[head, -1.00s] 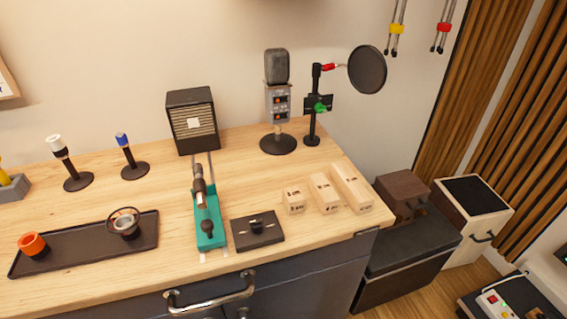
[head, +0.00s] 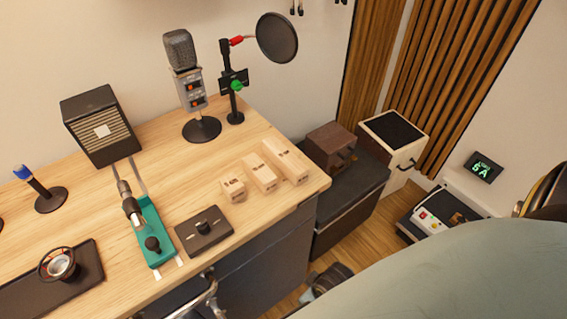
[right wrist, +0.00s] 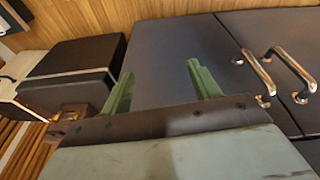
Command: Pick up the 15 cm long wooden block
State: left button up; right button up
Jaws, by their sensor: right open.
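Three light wooden blocks of differing length lie side by side near the right end of the desk in the head view. The shortest block (head: 233,190) is at left, the middle block (head: 260,173) between, and the longest block (head: 286,162) at right. Their markings are too small to read, so I cannot confirm which is 15 cm. My right gripper (right wrist: 160,72) is open and empty in the right wrist view, with its two green fingers spread before the dark cabinet front. No block shows in that view. My left gripper is not in view.
A black switch box (head: 204,231) and a teal device (head: 153,235) lie left of the blocks. A microphone (head: 186,75) and a pop filter (head: 277,37) stand behind. Cabinet handles (right wrist: 292,70) jut out. A dark bench (head: 345,200) stands right of the desk (head: 300,192).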

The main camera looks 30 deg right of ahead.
notch_tip(320, 180, up, 19)
jog(key=w+t+p, duration=0.1)
jog(key=w+p, duration=0.1)
jog(key=w+a+r+n+t, duration=0.1)
jog(key=w+r+n+t, duration=0.3)
jog(key=w+r+t, duration=1.25)
jog(key=w+a+r+n+g+y, duration=0.2)
jog(key=w+a+r+n+y, duration=0.2)
jog(key=a+r+n+y, duration=0.35)
jog(key=w+a+r+n+g+y, duration=0.25)
jog(key=a+r+n+y, duration=0.25)
jog(key=r+n+y, duration=0.4)
jog(key=n+g+h+p, duration=0.1)
jog(key=n+g+h, duration=1.3)
jog(key=g+h, duration=0.25)
send_over(284, 154)
jog(key=shift+t, duration=0.35)
jog(key=f, duration=2)
jog(key=shift+w+a+f, duration=0.25)
jog(key=shift+f, duration=0.15)
jog(key=f, duration=0.3)
jog(key=f+p, duration=0.1)
jog(key=f, duration=0.1)
jog(key=shift+s+d+f, duration=0.2)
jog(key=shift+s+d, duration=0.05)
jog(key=shift+d, duration=0.05)
jog(key=shift+f, duration=0.45)
